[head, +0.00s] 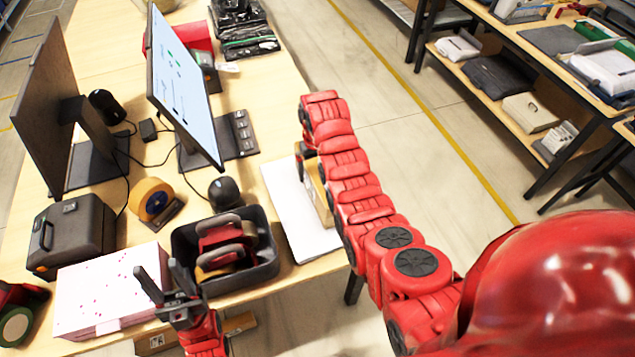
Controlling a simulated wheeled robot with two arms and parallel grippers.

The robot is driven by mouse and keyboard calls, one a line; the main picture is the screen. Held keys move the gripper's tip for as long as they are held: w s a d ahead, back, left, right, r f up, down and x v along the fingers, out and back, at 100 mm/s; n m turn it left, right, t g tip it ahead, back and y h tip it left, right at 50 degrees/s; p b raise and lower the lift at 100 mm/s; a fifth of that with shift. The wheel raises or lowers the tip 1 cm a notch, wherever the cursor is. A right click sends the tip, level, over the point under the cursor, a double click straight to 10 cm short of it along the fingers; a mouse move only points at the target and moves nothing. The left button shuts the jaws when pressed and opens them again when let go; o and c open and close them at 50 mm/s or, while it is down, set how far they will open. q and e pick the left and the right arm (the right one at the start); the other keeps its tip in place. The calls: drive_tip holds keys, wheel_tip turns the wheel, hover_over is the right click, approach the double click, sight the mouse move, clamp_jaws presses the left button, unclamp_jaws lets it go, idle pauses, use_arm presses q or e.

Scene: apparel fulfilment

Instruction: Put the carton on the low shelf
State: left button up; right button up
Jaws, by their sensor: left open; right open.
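A small brown carton (316,193) sits at the right edge of the near table, by a white flat sheet or board. My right arm crosses in front of it and hides part of it. My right gripper (302,168) points down at the carton's far left end, mostly hidden behind the arm; whether it touches cannot be told. My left gripper (164,284) is open and empty, fingers up, between the pink-dotted white box and the grey bin. A low shelf (487,92) under the right-hand bench holds several items. A brown cardboard piece (240,325) shows below the table's front edge, partly hidden.
On the near table stand a dark grey bin (273,268) with red and tan items, a pink-dotted white box (110,287), a dark case (70,236), a tape dispenser (155,203) and two monitors (185,85). Clear floor (415,150) lies between table and bench.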

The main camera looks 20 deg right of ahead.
wheel_tip(320, 180, down, 3)
drive_tip(key=shift+s+d+r+p, duration=0.1)
drive_tip(key=shift+d+p, duration=0.05)
drive_tip(key=shift+p, duration=0.55)
drive_tip(key=shift+f, duration=0.65)
clamp_jaws()
